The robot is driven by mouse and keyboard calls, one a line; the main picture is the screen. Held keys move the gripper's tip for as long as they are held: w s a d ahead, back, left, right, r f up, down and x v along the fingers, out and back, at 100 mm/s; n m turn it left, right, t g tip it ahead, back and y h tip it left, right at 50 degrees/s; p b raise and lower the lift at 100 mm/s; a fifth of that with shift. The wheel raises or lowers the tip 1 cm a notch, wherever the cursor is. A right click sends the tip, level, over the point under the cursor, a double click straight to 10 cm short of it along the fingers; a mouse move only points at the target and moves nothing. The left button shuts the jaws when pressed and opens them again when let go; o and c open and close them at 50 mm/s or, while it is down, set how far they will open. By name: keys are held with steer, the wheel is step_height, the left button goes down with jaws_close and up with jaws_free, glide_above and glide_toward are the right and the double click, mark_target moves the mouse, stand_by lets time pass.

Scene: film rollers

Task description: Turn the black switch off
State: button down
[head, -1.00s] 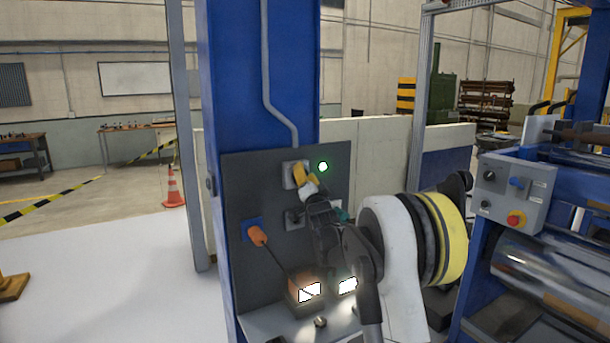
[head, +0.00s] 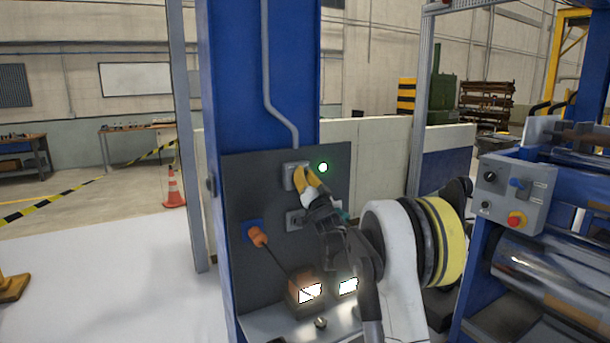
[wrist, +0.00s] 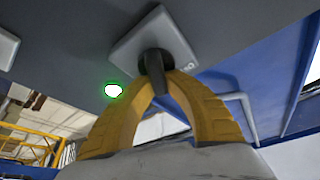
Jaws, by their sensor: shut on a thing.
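The black switch (wrist: 155,68) projects from a grey square plate (wrist: 136,47) in the wrist view. The plate is on the dark panel (head: 265,193), near its upper middle in the head view (head: 289,172). My gripper (head: 304,175) has yellow fingers, which also show in the wrist view (wrist: 161,82). They are shut on the black switch, with their tips meeting at its lever. In the head view the fingers hide the switch itself. A green lamp (head: 322,167) glows just right of the plate; it also glows in the wrist view (wrist: 113,91).
A second grey switch box (head: 294,220) sits below the plate. An orange-handled tool (head: 258,236) hangs at the left of the panel. Lit boxes (head: 309,293) stand below.

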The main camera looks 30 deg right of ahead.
steer(key=n+y, duration=0.1)
steer(key=n, duration=0.1)
steer(key=n+y, duration=0.2)
steer(key=n, duration=0.1)
steer(key=shift+a+r+n+t, duration=0.15)
steer(key=shift+a+n+t, duration=0.1)
steer(key=shift+n+t, duration=0.05)
steer(key=n+y, duration=0.2)
steer(key=n, duration=0.1)
steer(key=n+p, duration=0.1)
steer(key=n, duration=0.1)
steer(key=shift+a+y, duration=0.25)
steer(key=shift+y, duration=0.15)
steer(key=n+y, duration=0.1)
steer(key=n, duration=0.2)
steer(key=n+g+y+p, duration=0.1)
steer(key=n, duration=0.1)
steer(key=shift+a+y, duration=0.3)
steer(key=shift+a+f+n+g+y+p, duration=0.15)
steer(key=shift+n+g+y, duration=0.1)
steer(key=shift+n, duration=0.6)
steer(key=shift+n+g+y+p, duration=0.15)
steer(key=shift+n+y, duration=0.15)
steer(key=shift+n, duration=0.5)
steer(key=shift+a+f+n+g+y+p, duration=0.1)
steer(key=shift+n+g+y, duration=0.15)
steer(key=shift+n, duration=0.6)
steer(key=c, duration=1.4)
jaws_free()
steer(key=shift+s, duration=0.1)
